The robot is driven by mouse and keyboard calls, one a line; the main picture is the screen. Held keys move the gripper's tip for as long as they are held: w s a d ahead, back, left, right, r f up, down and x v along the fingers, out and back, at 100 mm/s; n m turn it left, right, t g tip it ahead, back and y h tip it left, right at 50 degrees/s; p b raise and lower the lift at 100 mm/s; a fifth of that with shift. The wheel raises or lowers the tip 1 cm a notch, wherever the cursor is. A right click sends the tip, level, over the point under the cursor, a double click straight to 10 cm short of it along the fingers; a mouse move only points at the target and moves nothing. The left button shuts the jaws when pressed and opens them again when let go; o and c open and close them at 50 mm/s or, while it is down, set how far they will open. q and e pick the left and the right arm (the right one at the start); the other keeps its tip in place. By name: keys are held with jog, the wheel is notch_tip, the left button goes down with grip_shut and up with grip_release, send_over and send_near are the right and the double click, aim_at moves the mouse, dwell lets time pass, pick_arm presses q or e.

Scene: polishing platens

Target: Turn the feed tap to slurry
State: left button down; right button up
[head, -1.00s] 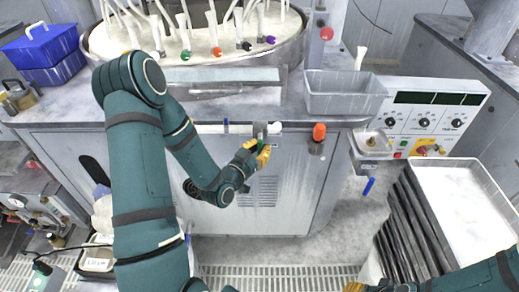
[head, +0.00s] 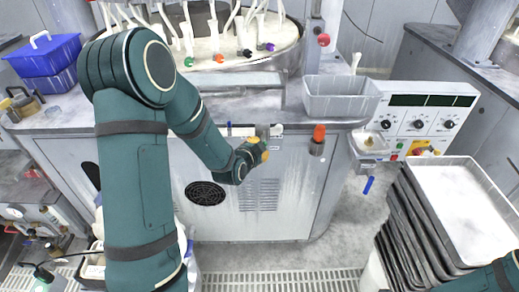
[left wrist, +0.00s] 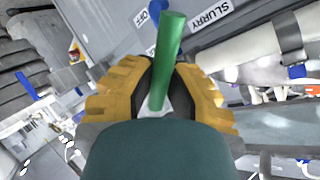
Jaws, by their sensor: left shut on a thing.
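The feed tap has a green lever (left wrist: 170,60). In the left wrist view, it stands between my two yellow fingertips, with its tip between the OFF label (left wrist: 155,12) and the SLURRY label (left wrist: 211,14). My left gripper (left wrist: 158,95) is shut on the lever. In the head view, my left gripper (head: 257,151) is at the bench front, just below the grey tap body (head: 263,131). There the gripper hides the lever. Only part of my right arm shows at the lower right; its gripper is out of view.
A white pipe (left wrist: 250,55) runs beside the tap. An orange-topped fitting (head: 318,133) is to its right on the bench front. A grey bin (head: 340,98) and the round platen tank (head: 215,60) stand above. Stacked trays (head: 455,205) stand at the right.

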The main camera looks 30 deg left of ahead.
pick_arm(q)
jog(key=shift+r+m+g+y+p, duration=0.4)
jog(key=shift+m+g+p, duration=0.1)
jog(key=shift+p, duration=0.2)
jog(key=m+g+y+p, duration=0.1)
jog(key=p, duration=0.2)
jog(key=m+g+y+p, duration=0.1)
jog(key=m+p, duration=0.1)
jog(key=p, duration=0.2)
jog(key=shift+s+a+r+y, duration=0.15)
jog(key=shift+r+y, duration=0.15)
jog(key=shift+r, duration=0.1)
jog(key=shift+a+m+g+y+p, duration=0.1)
jog(key=shift+m+g+y+p, duration=0.35)
jog(key=shift+p, duration=0.5)
pick_arm(e)
notch_tip(320, 180, up, 11)
jog(key=w, duration=0.1)
jog(key=shift+w+d+f+t, duration=0.15)
jog(key=shift+w+d+t, duration=0.05)
jog(key=shift+w+t, duration=0.15)
pick_arm(q)
jog(key=c, duration=0.9)
grip_release()
jog(key=v, duration=1.2)
jog(key=shift+s+f, duration=0.15)
